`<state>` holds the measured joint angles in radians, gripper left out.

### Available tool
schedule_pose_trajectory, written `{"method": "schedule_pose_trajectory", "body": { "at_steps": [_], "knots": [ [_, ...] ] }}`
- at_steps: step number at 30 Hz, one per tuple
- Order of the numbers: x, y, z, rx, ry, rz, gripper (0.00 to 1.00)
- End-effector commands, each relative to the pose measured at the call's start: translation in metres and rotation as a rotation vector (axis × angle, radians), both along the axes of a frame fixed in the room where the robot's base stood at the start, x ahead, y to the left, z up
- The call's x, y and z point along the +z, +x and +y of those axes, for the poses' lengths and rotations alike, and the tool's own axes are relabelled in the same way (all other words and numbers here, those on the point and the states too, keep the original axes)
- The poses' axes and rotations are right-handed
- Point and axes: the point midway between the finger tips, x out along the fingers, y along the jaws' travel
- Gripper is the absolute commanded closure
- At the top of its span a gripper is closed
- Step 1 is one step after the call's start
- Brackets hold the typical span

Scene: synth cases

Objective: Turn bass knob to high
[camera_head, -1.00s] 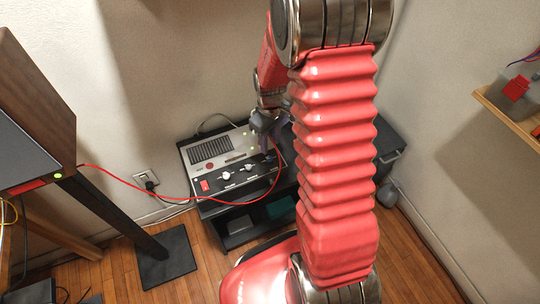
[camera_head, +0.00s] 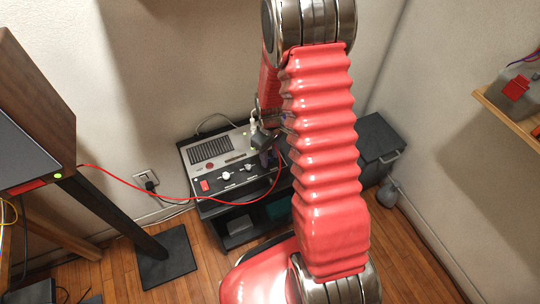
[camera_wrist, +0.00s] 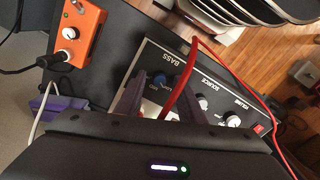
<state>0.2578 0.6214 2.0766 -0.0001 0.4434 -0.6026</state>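The amplifier (camera_head: 235,162) is a silver and black unit on a dark low stand. In the wrist view its black front panel (camera_wrist: 184,68) carries the BASS label and a blue bass knob (camera_wrist: 159,79). White source (camera_wrist: 203,102) and volume (camera_wrist: 232,121) knobs sit farther right. My gripper (camera_wrist: 161,92) is open, with its two purple fingers apart, one on either side of the bass knob in the picture. I cannot tell whether they touch it. In the head view my gripper (camera_head: 265,153) is at the amplifier's right end, and the bass knob is hidden.
A red cable (camera_wrist: 181,85) passes by the right finger and also loops across the amplifier front in the head view. An orange box with a knob (camera_wrist: 82,35) lies left in the wrist view. A speaker (camera_head: 40,110) stands at left, and a wall shelf (camera_head: 505,110) at right.

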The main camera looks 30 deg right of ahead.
Motion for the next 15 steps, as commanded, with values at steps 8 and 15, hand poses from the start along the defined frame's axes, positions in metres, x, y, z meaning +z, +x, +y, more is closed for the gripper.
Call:
{"method": "schedule_pose_trajectory", "body": {
  "at_steps": [8,15],
  "knots": [
    [0.0003,0.0000,0.0000,0.000,0.000,0.000,0.80],
    [0.0004,0.0000,0.0000,0.000,0.000,0.000,0.97]
  ]
}}
